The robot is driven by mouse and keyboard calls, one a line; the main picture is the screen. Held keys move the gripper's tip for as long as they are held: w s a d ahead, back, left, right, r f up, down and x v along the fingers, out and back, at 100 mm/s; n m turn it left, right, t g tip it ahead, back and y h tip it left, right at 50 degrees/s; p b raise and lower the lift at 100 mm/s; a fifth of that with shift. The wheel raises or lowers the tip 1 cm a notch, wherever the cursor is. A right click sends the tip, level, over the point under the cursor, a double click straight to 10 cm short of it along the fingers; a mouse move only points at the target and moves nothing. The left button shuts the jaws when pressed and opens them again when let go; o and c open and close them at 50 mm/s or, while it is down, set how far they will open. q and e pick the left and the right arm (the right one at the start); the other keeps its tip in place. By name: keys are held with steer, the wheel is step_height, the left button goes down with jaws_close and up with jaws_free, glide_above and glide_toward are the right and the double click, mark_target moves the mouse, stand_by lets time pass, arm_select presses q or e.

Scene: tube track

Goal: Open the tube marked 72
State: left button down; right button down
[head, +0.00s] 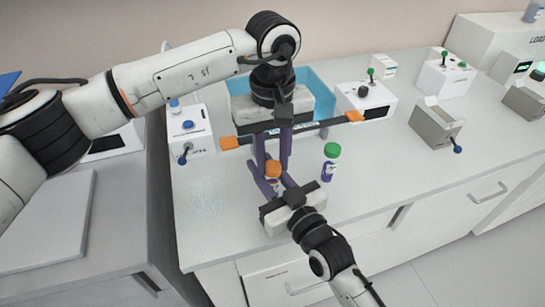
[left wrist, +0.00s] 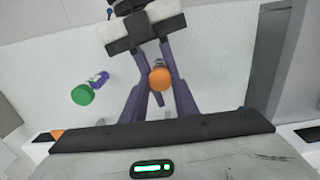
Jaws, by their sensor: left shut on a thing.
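A tube with an orange cap (head: 273,169) stands upright near the front edge of the bench; its cap also shows in the left wrist view (left wrist: 160,79). My left gripper (head: 272,161) comes from above, its purple fingers shut on this cap. My right gripper (head: 268,180) comes in low from the front, with its fingers on either side of the tube's body; whether they press on it I cannot tell. A tube with a green cap (head: 331,163) stands apart to the right; it also shows in the left wrist view (left wrist: 90,89). I cannot read the number on either tube.
A blue bin (head: 318,92) stands behind my left gripper. White boxes with knobs and levers stand to the left (head: 190,131), behind (head: 372,97) and at the right (head: 445,77). A grey box (head: 434,127) has a blue-tipped lever. The bench right of the green-capped tube is clear.

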arm_select(q)
steer(key=n, duration=1.4)
steer(key=shift+r+n, duration=0.1)
steer(key=shift+n, duration=0.2)
steer(key=n, duration=0.8)
steer(key=shift+n, duration=0.4)
steer(key=n, duration=0.8)
steer(key=shift+n, duration=0.3)
steer(key=n, duration=0.4)
